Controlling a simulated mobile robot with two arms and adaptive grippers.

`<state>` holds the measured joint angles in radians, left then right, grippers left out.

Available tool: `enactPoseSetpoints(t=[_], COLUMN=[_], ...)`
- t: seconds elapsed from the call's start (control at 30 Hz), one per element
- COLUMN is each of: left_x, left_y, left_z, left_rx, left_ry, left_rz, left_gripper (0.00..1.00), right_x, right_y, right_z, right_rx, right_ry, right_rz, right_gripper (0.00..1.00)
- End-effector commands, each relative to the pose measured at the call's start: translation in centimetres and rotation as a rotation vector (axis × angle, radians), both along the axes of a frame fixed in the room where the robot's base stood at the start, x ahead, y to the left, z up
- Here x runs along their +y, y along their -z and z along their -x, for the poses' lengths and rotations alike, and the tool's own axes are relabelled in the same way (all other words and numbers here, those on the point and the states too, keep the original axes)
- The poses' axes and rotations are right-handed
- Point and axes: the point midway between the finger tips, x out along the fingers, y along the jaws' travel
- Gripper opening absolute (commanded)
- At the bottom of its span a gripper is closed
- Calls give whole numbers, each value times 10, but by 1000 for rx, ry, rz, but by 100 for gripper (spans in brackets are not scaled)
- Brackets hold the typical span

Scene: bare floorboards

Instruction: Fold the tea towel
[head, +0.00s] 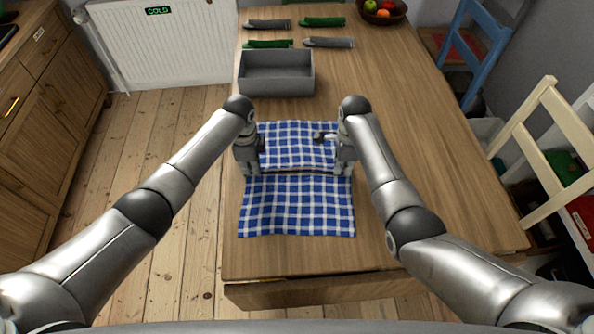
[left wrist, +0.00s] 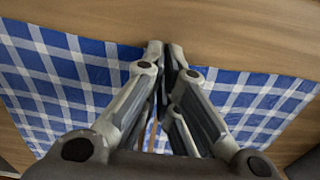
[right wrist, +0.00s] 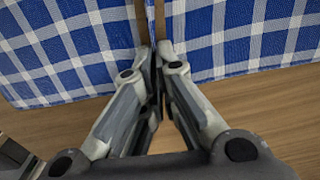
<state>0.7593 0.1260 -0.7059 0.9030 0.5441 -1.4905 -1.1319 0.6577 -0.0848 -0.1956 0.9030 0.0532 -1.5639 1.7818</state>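The blue and white checked tea towel (head: 297,207) lies on the wooden table, with a crosswise line or ridge across its middle between my grippers. My left gripper (head: 249,170) is at its left edge and my right gripper (head: 341,170) at its right edge, both at that line. In the left wrist view, the towel (left wrist: 60,80) spreads on both sides of the nearly closed fingertips (left wrist: 165,48). In the right wrist view, a thin strip of towel runs to the fingertips (right wrist: 152,50), with cloth (right wrist: 240,35) on either side. The fingers hide the pinched cloth itself.
A grey open box (head: 276,88) stands just beyond the towel. Several green and grey folded items (head: 322,21) lie further back, beside a fruit bowl (head: 381,14). The table (head: 420,150) is clear to the right. Chairs (head: 550,130) stand along its right side.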

Motion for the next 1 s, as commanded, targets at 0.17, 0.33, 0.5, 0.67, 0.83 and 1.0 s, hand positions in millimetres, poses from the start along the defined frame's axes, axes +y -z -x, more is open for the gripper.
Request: enactPoseSetpoints(t=[0.17, 0.33, 0.5, 0.67, 0.83, 1.0], left_x=[0, 0, 0, 0, 0, 0], left_y=[1, -2, -11, -24, -38, -45], left_z=[1, 1, 1, 0, 0, 0], left_rx=[3, 3, 2, 1, 1, 1], left_ry=[0, 0, 0, 0, 0, 0], left_rz=[-1, -1, -1, -1, 0, -1], left_gripper=[0, 0, 0, 0, 0, 0], right_x=[0, 0, 0, 0, 0, 0], right_y=[1, -2, -11, -24, -38, -45], right_z=[1, 1, 1, 0, 0, 0], right_rx=[3, 3, 2, 1, 0, 0], right_ry=[0, 0, 0, 0, 0, 0], right_rz=[0, 0, 0, 0, 0, 0], right_gripper=[0, 0, 0, 0, 0, 0])
